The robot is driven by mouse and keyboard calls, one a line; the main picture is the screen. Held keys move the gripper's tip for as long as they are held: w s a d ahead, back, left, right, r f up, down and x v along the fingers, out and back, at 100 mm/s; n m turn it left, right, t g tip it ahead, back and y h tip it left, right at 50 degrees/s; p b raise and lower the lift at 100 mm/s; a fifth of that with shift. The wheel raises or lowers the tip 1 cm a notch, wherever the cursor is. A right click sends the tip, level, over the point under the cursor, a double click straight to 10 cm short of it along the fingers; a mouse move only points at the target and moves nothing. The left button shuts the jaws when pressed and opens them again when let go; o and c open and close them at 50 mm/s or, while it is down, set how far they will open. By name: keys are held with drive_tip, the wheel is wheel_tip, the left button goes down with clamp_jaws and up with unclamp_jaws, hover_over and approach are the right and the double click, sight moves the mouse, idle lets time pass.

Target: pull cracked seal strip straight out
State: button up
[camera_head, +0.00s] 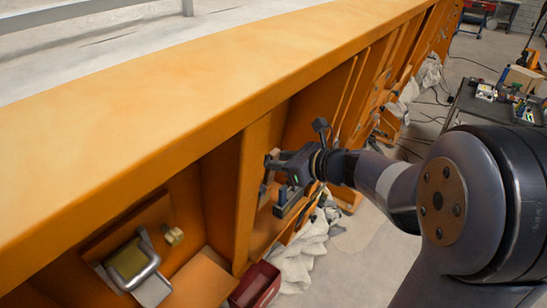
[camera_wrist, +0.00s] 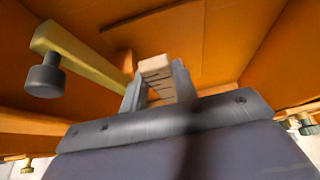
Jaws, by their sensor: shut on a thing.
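My gripper (camera_wrist: 157,88) is at the bottom middle of the wrist view, with its two grey fingers on either side of a pale tan strip end (camera_wrist: 156,67). The strip end has several dark lines across it, like cracks. The fingers are shut on it. The rest of the strip is hidden by the fingers and the gripper body. In the head view my gripper (camera_head: 270,170) reaches into a bay of the orange frame (camera_head: 245,200). The strip is too small there to tell clearly.
A yellow bar (camera_wrist: 85,58) with a dark round knob (camera_wrist: 45,80) is close on the left in the wrist view. In the head view, a metal handle (camera_head: 152,262), a brass knob (camera_head: 173,236) and a red bin (camera_head: 262,280) are lower left. Pale cloth (camera_head: 300,262) lies below.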

drive_tip(key=s+d, duration=0.4)
drive_tip(key=d, duration=0.1)
idle(0.5)
